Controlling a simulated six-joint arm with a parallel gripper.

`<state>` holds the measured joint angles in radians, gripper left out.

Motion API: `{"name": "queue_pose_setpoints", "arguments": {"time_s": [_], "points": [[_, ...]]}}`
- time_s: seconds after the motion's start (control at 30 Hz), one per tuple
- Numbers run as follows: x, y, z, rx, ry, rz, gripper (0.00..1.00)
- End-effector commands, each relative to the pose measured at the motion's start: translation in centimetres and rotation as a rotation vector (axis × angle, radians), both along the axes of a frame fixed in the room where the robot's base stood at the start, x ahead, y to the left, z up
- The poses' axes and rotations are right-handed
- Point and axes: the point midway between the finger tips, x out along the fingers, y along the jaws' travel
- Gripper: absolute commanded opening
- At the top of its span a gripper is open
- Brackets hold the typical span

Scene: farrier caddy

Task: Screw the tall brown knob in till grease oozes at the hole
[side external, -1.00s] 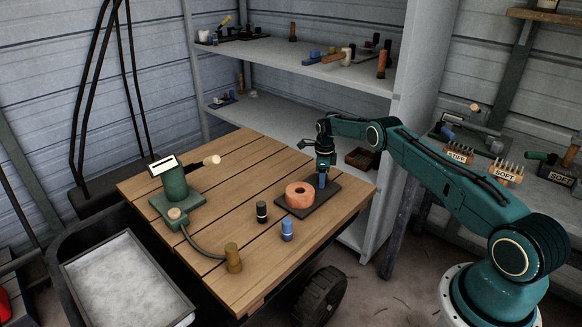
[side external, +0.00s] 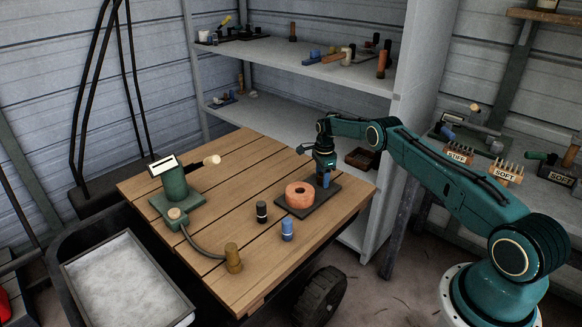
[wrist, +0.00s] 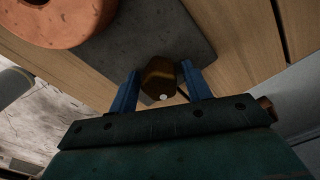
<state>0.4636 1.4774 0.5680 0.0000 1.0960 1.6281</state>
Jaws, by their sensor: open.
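The brown knob (wrist: 158,76) shows in the wrist view, with a yellowish band and a small pale dot on it. It stands by the edge of a dark plate (wrist: 140,35), also seen in the side view (side external: 318,205). My gripper (side external: 325,181) is open, with its blue fingers (wrist: 162,90) on either side of the knob; I cannot tell whether they touch it. In the side view the gripper hides the knob. An orange-red ring (side external: 291,199) with a central hole lies on the plate; it also shows in the wrist view (wrist: 75,20). I see no grease there.
A green pump-like device (side external: 174,183) is joined by a hose to a brass-brown cylinder (side external: 233,260). Shelves (side external: 300,62) stand behind the wooden table (side external: 215,172).

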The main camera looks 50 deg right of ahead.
Motion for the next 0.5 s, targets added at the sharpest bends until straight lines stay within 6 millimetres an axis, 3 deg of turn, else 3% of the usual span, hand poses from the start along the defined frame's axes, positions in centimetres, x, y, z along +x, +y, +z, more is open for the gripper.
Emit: {"name": "queue_pose_setpoints", "arguments": {"time_s": [0.5], "points": [[-0.01, 0.0, 0.0, 0.0, 0.0, 0.297, 0.49]]}}
